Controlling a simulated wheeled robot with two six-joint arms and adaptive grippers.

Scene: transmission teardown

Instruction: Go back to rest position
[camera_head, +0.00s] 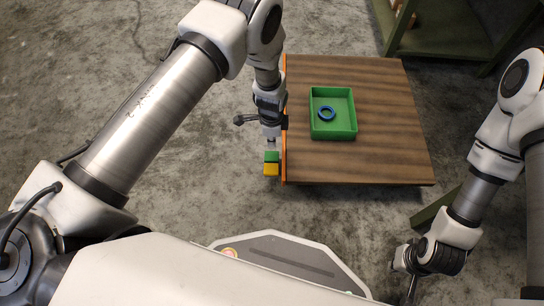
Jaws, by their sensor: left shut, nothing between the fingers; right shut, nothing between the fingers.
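My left gripper (271,145) hangs downward just off the left edge of the table. It is shut with nothing between its fingers. A small green and yellow block shape (271,169) shows right at its tip; I cannot tell whether it is part of the gripper or lies below it. My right gripper (411,290) is low at the lower right, in front of the table and apart from it. It is shut and empty, and its fingertips are small and hard to make out.
A brown wooden table (390,150) with an orange left edge stands in the middle. A dark green workbench (440,40) stands at the back right. Grey floor (80,80) is clear at the left.

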